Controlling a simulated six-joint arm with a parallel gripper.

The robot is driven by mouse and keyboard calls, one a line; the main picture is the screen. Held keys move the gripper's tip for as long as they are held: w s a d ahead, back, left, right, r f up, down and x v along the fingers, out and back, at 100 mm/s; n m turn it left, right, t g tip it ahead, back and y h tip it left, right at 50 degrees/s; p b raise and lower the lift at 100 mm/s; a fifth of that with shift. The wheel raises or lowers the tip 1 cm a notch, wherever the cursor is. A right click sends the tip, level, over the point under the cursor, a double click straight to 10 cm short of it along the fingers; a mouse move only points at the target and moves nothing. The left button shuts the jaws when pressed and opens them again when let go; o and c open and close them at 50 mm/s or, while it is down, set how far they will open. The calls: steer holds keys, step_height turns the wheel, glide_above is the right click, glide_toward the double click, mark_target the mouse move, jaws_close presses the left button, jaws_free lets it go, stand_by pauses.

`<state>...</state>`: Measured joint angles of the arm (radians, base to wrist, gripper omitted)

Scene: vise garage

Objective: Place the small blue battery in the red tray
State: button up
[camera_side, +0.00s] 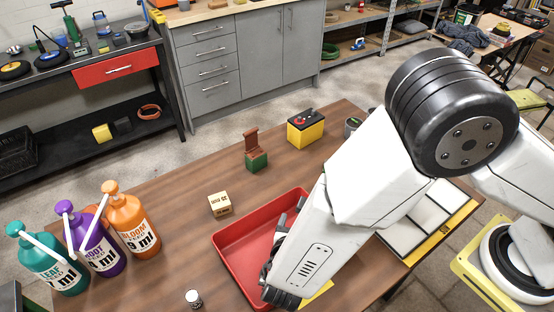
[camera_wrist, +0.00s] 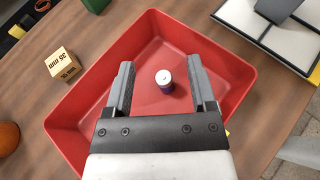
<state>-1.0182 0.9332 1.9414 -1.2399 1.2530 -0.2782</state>
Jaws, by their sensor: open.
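The red tray (camera_side: 240,249) lies on the wooden table, partly covered by my arm in the side view; it fills much of the wrist view (camera_wrist: 82,112). A small upright cylinder with a white top and dark blue-purple side, the battery (camera_wrist: 165,83), appears to stand on the tray floor. My gripper (camera_wrist: 160,66) is over the tray with its jaws open. The battery shows between the two fingers, with a gap on each side. In the side view my gripper (camera_side: 276,246) is low over the tray and the battery is hidden.
A small labelled cylinder (camera_side: 193,298) is at the front. Several bottles (camera_side: 130,222) stand at the left. A green-brown item (camera_side: 256,155) and a yellow-black battery (camera_side: 306,129) are behind. A white-panelled organizer (camera_side: 428,208) lies right.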

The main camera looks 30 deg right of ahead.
steer(key=s+d+r+m+g+y, duration=0.2)
steer(key=d+r+m+g+y, duration=0.1)
steer(key=d+m, duration=0.7)
steer(key=s+d+r+m+g+y, duration=0.1)
steer(key=d+r+m+g+y, duration=0.2)
steer(key=d+r+m+y, duration=0.3)
steer(key=d+r+m, duration=0.1)
steer(key=d+m, duration=0.4)
steer(key=m, duration=0.6)
steer(key=shift+s+d+g, duration=0.3)
steer(key=shift+s+g, duration=0.1)
